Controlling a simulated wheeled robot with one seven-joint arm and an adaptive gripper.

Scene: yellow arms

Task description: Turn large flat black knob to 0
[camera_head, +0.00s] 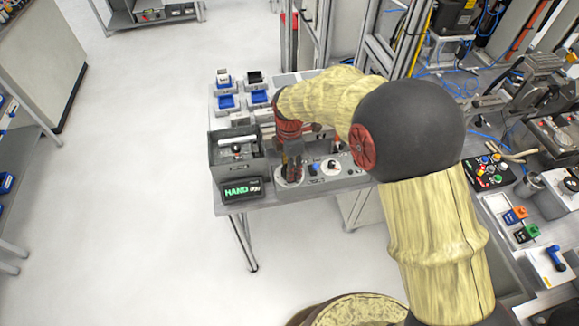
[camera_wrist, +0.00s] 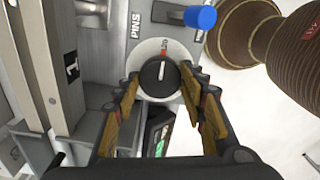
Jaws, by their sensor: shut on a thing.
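The black knob (camera_wrist: 158,78) sits on a round pale dial (camera_wrist: 152,51) in the wrist view. A white pointer line on it points up towards a red mark (camera_wrist: 163,55) on the dial's upper edge. My gripper (camera_wrist: 160,82) has one finger on each side of the knob and is closed on it. In the head view my gripper (camera_head: 291,172) points down onto the left end of the grey control panel (camera_head: 346,183) and hides most of this knob.
A second dial with a black knob (camera_head: 331,166) is to the right on the panel. A blue cylinder (camera_wrist: 200,17) stands near the gripped knob. A "HAND" display (camera_head: 243,190) and a grey box (camera_head: 236,150) are on the left. Blue bins (camera_head: 227,102) stand behind.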

